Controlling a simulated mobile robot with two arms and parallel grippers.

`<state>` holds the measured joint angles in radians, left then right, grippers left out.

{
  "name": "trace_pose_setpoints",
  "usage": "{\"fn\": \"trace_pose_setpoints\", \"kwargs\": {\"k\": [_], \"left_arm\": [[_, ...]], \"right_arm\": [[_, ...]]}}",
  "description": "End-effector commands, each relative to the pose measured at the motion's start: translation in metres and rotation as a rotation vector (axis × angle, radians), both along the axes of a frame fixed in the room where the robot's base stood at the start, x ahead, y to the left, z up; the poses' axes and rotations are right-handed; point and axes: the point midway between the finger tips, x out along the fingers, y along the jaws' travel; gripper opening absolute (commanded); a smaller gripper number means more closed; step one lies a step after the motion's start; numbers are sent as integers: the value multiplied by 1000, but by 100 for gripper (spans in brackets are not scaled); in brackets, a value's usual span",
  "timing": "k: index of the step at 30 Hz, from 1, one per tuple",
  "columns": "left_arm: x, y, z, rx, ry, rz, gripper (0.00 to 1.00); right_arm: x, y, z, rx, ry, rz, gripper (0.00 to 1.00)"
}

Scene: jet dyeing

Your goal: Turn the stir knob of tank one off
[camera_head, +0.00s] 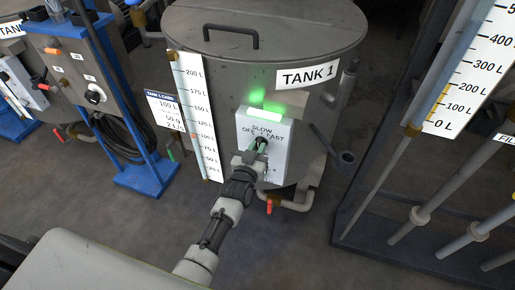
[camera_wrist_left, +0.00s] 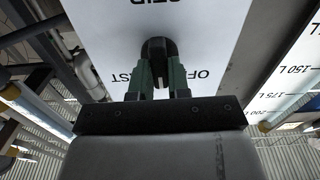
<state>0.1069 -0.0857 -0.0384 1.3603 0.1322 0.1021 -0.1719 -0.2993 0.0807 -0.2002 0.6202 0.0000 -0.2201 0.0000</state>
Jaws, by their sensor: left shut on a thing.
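Tank one (camera_head: 320,95) is a grey metal drum with a lid and a "TANK 1" label, in the middle of the head view. On its front is a white stir panel (camera_head: 280,135) marked SLOW, OFF and FAST, with a green lamp (camera_head: 264,116) lit on top. My left gripper (camera_head: 260,146) is at the panel, shut on the black stir knob (camera_wrist_left: 158,48). In the left wrist view the two green fingers are on either side of the knob. My right gripper is not in view.
A level gauge (camera_head: 194,115) stands left of the panel, with a small card (camera_head: 164,110) beside it. A blue-framed cart (camera_head: 148,176) is at the left. A pipe with a red valve handle (camera_head: 269,206) is below the panel. A dark rack with pipes (camera_head: 420,215) stands at the right.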

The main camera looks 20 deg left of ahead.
Motion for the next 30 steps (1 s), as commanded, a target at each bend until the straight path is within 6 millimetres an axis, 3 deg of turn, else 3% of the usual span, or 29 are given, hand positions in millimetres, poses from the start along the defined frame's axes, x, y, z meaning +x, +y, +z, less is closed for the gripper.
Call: {"fn": "trace_pose_setpoints", "kwargs": {"k": [30], "left_arm": [[0,4,-3,-752,27,0,0]], "right_arm": [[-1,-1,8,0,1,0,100]]}}
